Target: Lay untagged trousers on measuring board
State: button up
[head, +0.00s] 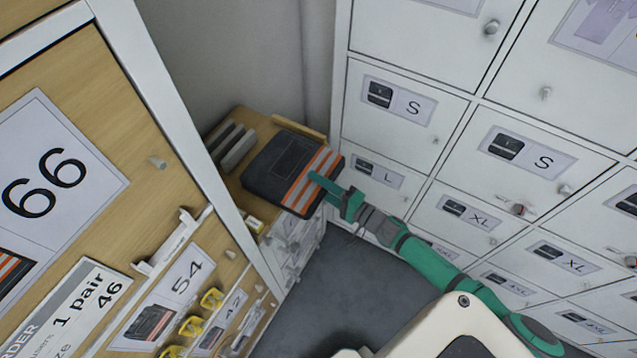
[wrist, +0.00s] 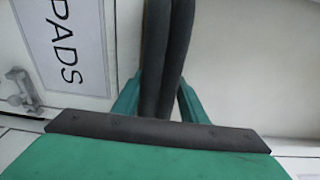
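Folded dark trousers (head: 283,160) with orange and silver stripes show in the head view, over a light wooden surface (head: 232,190) in the corner. My gripper (head: 322,184) is at their right, striped edge, one teal finger over the top; the lower finger is hidden. In the wrist view, two dark folded layers of the trousers (wrist: 168,50) stand between the teal fingers (wrist: 160,105), which close on them from both sides. I cannot tell whether the trousers touch the wood below, or whether that surface is the measuring board. No tag shows on the visible side.
Grey upright slats (head: 236,147) stand left of the trousers. White lockers (head: 400,100) with size labels and knobs rise close on the right. A wooden cabinet (head: 110,90) marked 66 and 54 is on the left. A PADS label (wrist: 70,40) shows in the wrist view. Grey floor (head: 345,280) lies between.

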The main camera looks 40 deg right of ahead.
jog(key=o, duration=0.4)
jog(key=shift+o, duration=0.2)
jog(key=shift+r, duration=0.1)
jog(key=v, duration=1.2)
jog(key=shift+d, duration=0.1)
